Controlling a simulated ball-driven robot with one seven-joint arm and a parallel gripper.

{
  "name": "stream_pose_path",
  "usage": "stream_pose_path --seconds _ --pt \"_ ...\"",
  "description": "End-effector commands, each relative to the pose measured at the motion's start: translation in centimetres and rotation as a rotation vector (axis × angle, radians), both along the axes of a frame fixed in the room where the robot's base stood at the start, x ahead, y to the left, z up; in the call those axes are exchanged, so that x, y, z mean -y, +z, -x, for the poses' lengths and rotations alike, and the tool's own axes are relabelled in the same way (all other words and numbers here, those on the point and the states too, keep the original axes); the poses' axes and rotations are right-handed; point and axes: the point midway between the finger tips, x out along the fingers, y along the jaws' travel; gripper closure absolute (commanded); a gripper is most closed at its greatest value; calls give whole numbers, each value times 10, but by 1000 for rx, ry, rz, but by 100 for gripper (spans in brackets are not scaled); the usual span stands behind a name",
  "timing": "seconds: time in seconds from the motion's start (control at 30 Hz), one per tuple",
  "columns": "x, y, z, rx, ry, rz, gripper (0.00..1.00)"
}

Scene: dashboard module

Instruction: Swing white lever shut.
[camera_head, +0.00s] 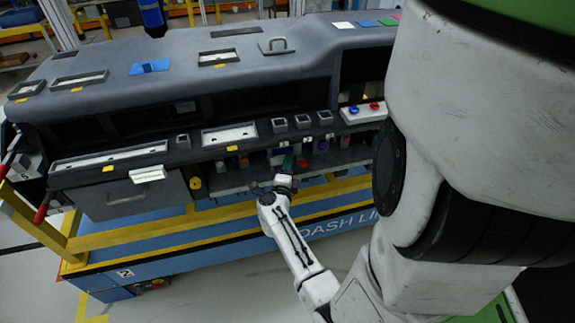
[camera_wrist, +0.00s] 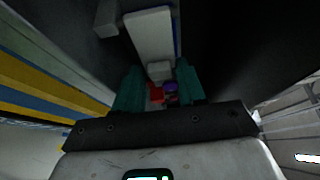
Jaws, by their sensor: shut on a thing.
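The white lever (camera_wrist: 159,71) shows in the wrist view as a small pale block between the two teal fingertips of my gripper (camera_wrist: 158,88). A larger white plate (camera_wrist: 151,33) with a blue edge lies just beyond it. In the head view my gripper (camera_head: 286,164) is at the lower front ledge of the grey dashboard (camera_head: 130,95), left of the purple knob (camera_head: 322,146). The fingers are shut on the white lever. Its exact angle is hard to tell, as the fingers partly hide it.
A white box (camera_head: 365,113) with red and blue buttons sits right of my gripper. A red and purple part shows between the fingers in the wrist view (camera_wrist: 165,93). A yellow rail (camera_head: 150,238) runs along the blue cart below.

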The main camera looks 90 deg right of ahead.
Motion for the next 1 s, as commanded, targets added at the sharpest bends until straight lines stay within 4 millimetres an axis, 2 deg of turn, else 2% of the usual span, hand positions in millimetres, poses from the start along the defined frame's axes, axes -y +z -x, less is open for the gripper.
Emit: stream_pose_path --seconds 0.2,0.57,0.6,0.7,1.0 --pt "4 1 0 0 81 0 90" --pt "5 0 1 -1 92 0 90" --pt "5 0 1 -1 91 0 57" --pt "5 0 1 -1 91 0 48" --pt "2 -1 1 -1 90 -1 47"
